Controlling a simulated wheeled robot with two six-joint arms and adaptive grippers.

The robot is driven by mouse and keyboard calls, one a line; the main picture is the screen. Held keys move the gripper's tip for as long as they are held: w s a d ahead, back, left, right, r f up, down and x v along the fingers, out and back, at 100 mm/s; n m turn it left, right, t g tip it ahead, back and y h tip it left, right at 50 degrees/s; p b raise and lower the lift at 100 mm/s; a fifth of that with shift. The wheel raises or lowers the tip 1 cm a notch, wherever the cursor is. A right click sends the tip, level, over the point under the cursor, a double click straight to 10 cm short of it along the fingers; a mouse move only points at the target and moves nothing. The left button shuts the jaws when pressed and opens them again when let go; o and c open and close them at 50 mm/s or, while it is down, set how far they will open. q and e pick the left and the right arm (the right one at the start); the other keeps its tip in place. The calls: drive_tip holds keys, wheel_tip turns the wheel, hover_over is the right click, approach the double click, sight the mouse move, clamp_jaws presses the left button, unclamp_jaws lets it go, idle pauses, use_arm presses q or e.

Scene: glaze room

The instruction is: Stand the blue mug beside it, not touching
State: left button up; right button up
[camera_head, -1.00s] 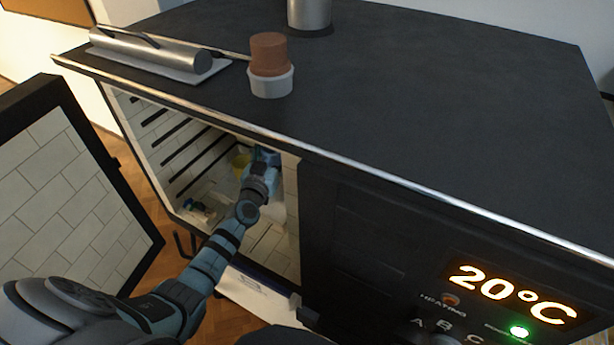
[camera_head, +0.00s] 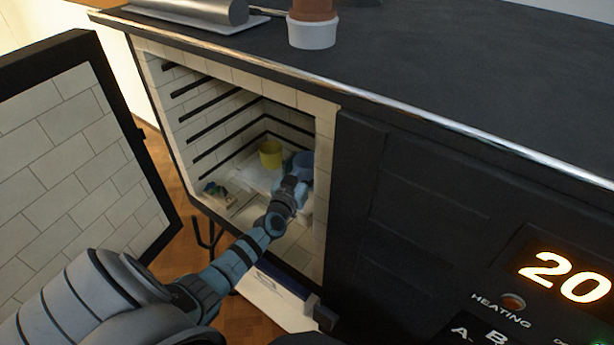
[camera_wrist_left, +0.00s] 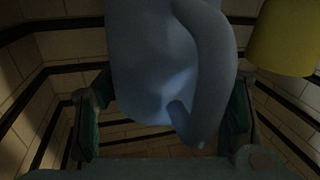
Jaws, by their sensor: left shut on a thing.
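The blue mug (camera_head: 304,163) is inside the open kiln, near its right wall. My left gripper (camera_head: 294,184) reaches in and is shut on it.
The kiln door (camera_head: 70,165) stands open at the left. Dark grooves line the tiled kiln walls. A small blue and green object (camera_head: 214,190) lies at the front left inside. A white pot (camera_head: 312,32) stands on the kiln top.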

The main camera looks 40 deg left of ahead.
use_arm(q)
drive_tip(key=shift+p, duration=0.3)
drive_tip(key=shift+c, duration=0.7)
drive_tip(key=o, duration=1.4)
drive_tip(key=shift+f, duration=0.2)
drive_tip(key=shift+o, duration=0.6)
use_arm(e)
drive_tip(key=shift+f, duration=0.2)
use_arm(q)
drive_tip(key=shift+r, duration=0.1)
use_arm(e)
drive_tip(key=shift+s, duration=0.1)
use_arm(q)
drive_tip(key=shift+r, duration=0.1)
drive_tip(key=p+v, duration=0.4)
drive_tip(key=v, duration=0.8)
use_arm(e)
wheel_tip(320, 180, up, 4)
drive_tip(key=shift+r, duration=0.15)
